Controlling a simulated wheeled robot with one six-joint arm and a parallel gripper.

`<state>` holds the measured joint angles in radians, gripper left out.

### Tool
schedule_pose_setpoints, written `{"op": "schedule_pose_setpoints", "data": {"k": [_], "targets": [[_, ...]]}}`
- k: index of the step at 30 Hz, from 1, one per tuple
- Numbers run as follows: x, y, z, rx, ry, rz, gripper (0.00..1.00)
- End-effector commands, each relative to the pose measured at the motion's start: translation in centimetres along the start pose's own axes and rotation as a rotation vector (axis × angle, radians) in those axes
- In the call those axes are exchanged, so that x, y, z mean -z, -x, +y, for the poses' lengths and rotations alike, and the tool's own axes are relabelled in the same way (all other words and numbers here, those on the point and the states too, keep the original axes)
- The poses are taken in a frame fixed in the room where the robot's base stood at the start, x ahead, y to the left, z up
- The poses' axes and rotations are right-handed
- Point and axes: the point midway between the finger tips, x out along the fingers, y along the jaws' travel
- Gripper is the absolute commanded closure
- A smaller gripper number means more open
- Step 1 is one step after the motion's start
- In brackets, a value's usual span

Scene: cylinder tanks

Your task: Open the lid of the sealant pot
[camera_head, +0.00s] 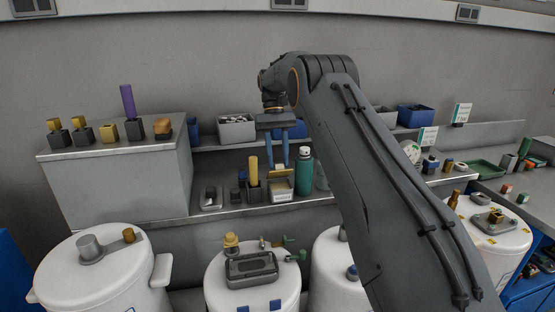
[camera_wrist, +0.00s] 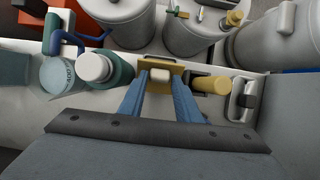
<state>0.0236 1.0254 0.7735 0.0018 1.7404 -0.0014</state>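A small pale box-shaped pot (camera_head: 281,191) stands on the bench shelf in the head view; I take it for the sealant pot. A tan lid-like plate (camera_head: 282,171) shows just above it. In the wrist view the tan plate (camera_wrist: 177,67) has a small white block (camera_wrist: 160,75) in front of it. My gripper (camera_head: 277,166) points down at the plate, with one blue finger on each side of the white block; the fingers also show in the wrist view (camera_wrist: 160,78). I cannot tell if they touch the block. The pot's body is mostly hidden in the wrist view.
A green bottle (camera_head: 304,172) stands close right of the pot. A tan cylinder on a dark block (camera_head: 254,172) and a metal case (camera_head: 211,197) stand to its left. White tanks (camera_head: 252,285) stand in front, and a grey box (camera_head: 118,180) rises at the left.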

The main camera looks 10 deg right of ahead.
Motion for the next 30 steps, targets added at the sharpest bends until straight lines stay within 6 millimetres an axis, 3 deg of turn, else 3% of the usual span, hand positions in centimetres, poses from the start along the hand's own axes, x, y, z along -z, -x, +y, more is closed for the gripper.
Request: {"op": "schedule_pose_setpoints", "data": {"k": [3,14,30], "targets": [[0.0,0.0,0.0,-0.001,0.000,-0.001,0.55],[-0.2,0.6,0.0,-0.002,0.001,0.002,0.55],[-3.4,8.3,-0.1,-0.002,0.002,0.001,0.55]]}}
